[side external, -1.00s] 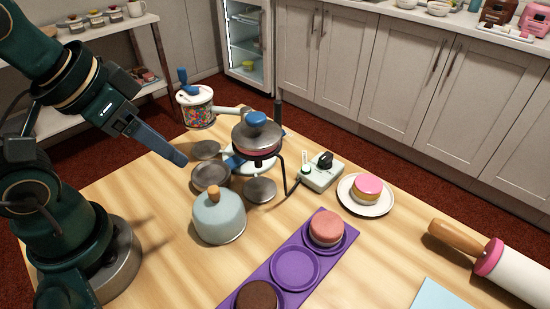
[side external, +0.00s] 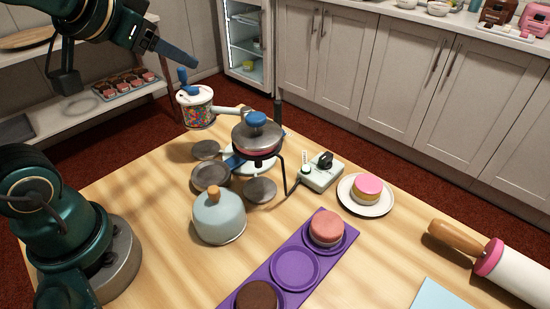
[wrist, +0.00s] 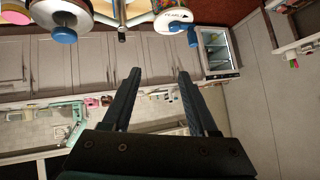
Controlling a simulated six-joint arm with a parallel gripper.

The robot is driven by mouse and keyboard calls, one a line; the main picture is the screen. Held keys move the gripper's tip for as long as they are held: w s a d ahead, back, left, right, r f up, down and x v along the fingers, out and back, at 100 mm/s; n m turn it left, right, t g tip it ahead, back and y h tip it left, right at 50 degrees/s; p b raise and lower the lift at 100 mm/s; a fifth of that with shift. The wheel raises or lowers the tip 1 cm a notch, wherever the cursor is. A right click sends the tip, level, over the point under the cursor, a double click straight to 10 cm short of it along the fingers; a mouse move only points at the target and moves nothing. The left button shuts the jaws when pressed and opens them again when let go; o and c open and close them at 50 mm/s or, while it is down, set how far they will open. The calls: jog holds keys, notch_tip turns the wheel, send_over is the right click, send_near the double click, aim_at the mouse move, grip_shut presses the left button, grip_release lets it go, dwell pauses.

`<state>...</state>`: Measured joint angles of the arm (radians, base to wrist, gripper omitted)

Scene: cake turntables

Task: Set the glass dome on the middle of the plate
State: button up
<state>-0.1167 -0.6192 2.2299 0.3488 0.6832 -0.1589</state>
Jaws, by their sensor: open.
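The glass dome (side external: 219,219), pale blue-grey with an orange-brown knob, stands upright on the wooden table left of centre in the side view. The white plate (side external: 363,212) lies farther right and carries a small round cake (side external: 368,189) with a pink top and yellow side. Dome and plate are well apart. My gripper (side external: 196,63) is open and empty, high above the table's back left, far from both. Its two fingers (wrist: 158,77) are spread in the wrist view, with nothing between them. Neither dome nor plate can be made out in the wrist view.
A turntable device with a blue knob (side external: 256,119) and several grey pans stands behind the dome. A candy jar (side external: 196,108) is at the back left. A purple tray (side external: 295,268) with cakes lies in front. A control box (side external: 321,173) and rolling pin (side external: 505,272) are to the right.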

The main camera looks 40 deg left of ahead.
jog(key=w+a+r+m+t, duration=0.3)
jog(key=w+r+t, duration=0.3)
jog(key=w, duration=0.2)
jog(key=m+g+h, duration=1)
jog(key=m+h, duration=0.2)
jog(key=h, duration=0.5)
send_over(220, 197)
jog(key=s+a, duration=0.1)
jog(key=a, duration=0.2)
notch_tip(220, 197, down, 10)
jog(key=f, duration=1.4)
jog(key=shift+s+d, duration=0.1)
jog(key=shift+d, duration=0.1)
jog(key=shift+d+f, duration=0.3)
jog(key=shift+x, duration=2.3)
jog(key=shift+a+f, duration=0.1)
